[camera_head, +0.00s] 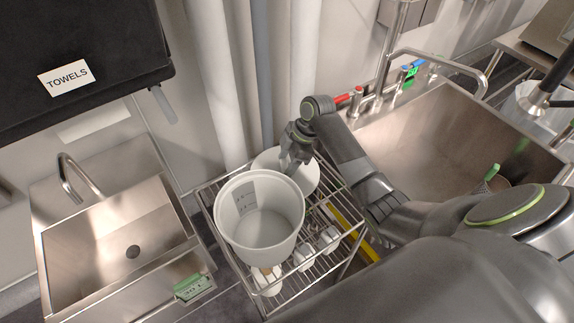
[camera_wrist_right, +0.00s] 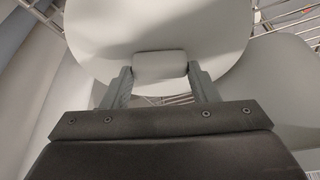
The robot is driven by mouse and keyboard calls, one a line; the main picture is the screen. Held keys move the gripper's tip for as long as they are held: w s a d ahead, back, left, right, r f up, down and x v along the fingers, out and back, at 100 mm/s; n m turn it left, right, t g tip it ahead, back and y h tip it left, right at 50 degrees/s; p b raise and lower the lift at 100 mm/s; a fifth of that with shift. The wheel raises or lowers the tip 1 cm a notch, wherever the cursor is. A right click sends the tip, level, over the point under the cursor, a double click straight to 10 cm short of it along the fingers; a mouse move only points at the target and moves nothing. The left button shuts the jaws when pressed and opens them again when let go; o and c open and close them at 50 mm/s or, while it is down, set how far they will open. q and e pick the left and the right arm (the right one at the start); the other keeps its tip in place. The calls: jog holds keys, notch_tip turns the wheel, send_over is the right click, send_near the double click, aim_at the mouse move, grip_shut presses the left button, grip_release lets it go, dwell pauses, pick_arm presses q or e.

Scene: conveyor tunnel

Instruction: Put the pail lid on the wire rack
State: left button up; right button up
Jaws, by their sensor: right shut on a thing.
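The pail lid (camera_head: 307,178) is a round white disc at the back of the wire rack (camera_head: 318,284), behind a white pail (camera_head: 262,217). My right gripper (camera_head: 290,165) reaches down over the lid. In the right wrist view, the right gripper (camera_wrist_right: 160,75) is shut on a small block-like handle of the lid (camera_wrist_right: 160,28), with a finger on each side. The lid lies at or just above the rack wires; I cannot tell whether it touches them. The pail hides part of the lid in the head view. My left gripper is not in view.
The pail stands upright on the rack, with several small white cups (camera_head: 304,257) in front of it. A small sink (camera_head: 122,245) is at the left and a large steel sink (camera_head: 450,140) at the right. Pipes (camera_head: 222,80) run up the wall behind the rack.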

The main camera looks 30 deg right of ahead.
jog(key=shift+f, duration=1.1)
jog(key=o, duration=1.4)
jog(key=shift+f, duration=0.1)
jog(key=shift+c, duration=0.2)
jog(key=v, duration=1.2)
jog(key=shift+b, duration=0.4)
jog(key=shift+d, duration=0.1)
